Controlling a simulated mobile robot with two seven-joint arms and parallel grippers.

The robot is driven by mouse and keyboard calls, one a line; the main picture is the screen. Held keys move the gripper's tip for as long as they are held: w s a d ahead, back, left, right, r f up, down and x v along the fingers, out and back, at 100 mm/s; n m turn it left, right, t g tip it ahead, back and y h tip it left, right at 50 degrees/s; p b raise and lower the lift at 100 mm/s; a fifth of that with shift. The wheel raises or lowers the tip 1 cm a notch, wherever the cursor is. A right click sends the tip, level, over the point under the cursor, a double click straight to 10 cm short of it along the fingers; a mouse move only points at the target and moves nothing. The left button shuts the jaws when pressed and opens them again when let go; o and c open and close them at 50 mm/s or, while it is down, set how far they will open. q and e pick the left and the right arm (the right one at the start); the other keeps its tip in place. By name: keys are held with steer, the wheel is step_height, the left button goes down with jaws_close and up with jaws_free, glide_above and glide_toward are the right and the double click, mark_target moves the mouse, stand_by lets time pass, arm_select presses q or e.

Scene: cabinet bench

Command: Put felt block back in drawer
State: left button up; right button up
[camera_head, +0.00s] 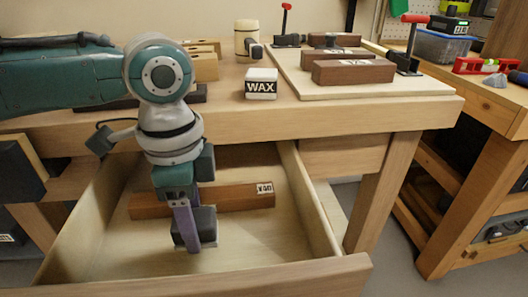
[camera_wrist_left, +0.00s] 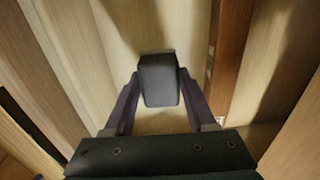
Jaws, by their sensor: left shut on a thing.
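The felt block (camera_head: 207,226) is a dark grey block, held inside the open drawer (camera_head: 125,258) in the head view. My left gripper (camera_head: 194,246) reaches down into the drawer and is shut on the block. In the left wrist view the block (camera_wrist_left: 158,80) sits between the two purple fingers of the gripper (camera_wrist_left: 158,98), with the pale drawer floor behind it. I cannot tell whether the block touches the drawer floor. My right gripper is not in view.
A long reddish-brown wood bar (camera_head: 235,198) lies in the drawer behind the gripper. The bench top (camera_head: 225,107) above the drawer carries a WAX block (camera_head: 261,84), a mallet (camera_head: 247,42) and a board with clamps (camera_head: 420,90). The drawer's right side is clear.

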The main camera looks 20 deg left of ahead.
arm_select(q)
steer(key=shift+p, duration=0.45)
steer(key=shift+f, duration=1.9)
stand_by(2.2)
steer(key=o, duration=1.5)
steer(key=shift+o, duration=0.2)
step_height(320, 180, up, 7)
steer(key=p, duration=0.7)
steer(key=shift+p, duration=0.35)
steer(key=shift+r, duration=0.1)
